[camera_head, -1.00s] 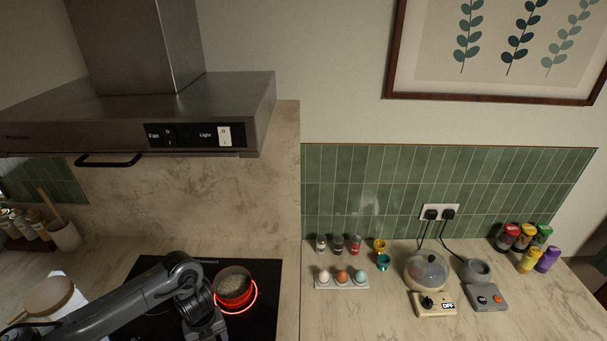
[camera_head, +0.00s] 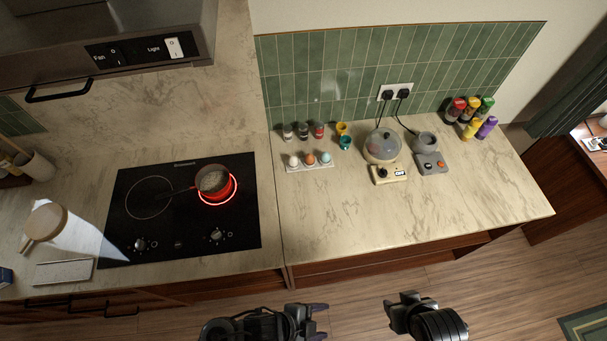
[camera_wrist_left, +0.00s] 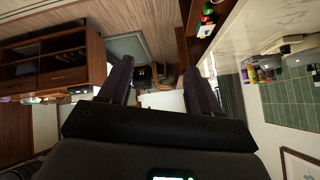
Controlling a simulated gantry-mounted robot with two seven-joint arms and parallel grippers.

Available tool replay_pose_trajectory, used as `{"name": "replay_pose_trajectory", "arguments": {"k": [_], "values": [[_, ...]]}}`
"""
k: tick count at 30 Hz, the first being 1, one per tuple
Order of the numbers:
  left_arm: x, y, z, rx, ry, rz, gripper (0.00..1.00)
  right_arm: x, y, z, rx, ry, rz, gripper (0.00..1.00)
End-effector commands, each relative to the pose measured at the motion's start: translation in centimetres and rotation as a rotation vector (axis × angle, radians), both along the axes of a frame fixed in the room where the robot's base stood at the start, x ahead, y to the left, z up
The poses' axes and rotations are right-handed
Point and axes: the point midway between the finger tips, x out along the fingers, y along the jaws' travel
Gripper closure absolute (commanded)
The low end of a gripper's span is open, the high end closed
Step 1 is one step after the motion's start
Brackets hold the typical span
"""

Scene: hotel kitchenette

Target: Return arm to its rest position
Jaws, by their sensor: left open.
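My left gripper (camera_head: 318,321) is in front of the counter's front edge, over the wooden floor, in the head view. In the left wrist view its two dark fingers (camera_wrist_left: 158,78) stand apart with nothing between them. The picture there is turned, with the room's furniture and the tiled wall beyond the fingers. My right arm's end (camera_head: 402,308) is also in front of the counter, to the right of the left one. The state of its fingers cannot be made out.
A small pot (camera_head: 212,182) sits on the glowing burner of the black cooktop (camera_head: 180,240). An egg tray (camera_head: 310,167), egg cooker (camera_head: 381,147) and grey appliance (camera_head: 431,163) stand on the right counter. The counter's front right is clear.

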Motion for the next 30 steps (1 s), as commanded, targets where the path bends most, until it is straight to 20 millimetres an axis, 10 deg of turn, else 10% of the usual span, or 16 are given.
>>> {"name": "replay_pose_trajectory", "arguments": {"k": [6, 13, 30], "values": [[4.8, 12.0, 6.5, 0.100, 0.164, 0.761, 0.37, 0.0, 0.0, 2.2, 0.002, -0.001, -0.003, 0.57], [5.9, 23.3, 11.4, 0.154, 0.298, 1.285, 0.37, 0.0, 0.2, 2.1, 0.007, 0.000, -0.005, 0.57], [3.1, 25.4, 11.5, 0.214, 0.481, 1.475, 0.37, 0.0, 0.2, 2.1, 0.008, 0.001, -0.005, 0.57]]}}
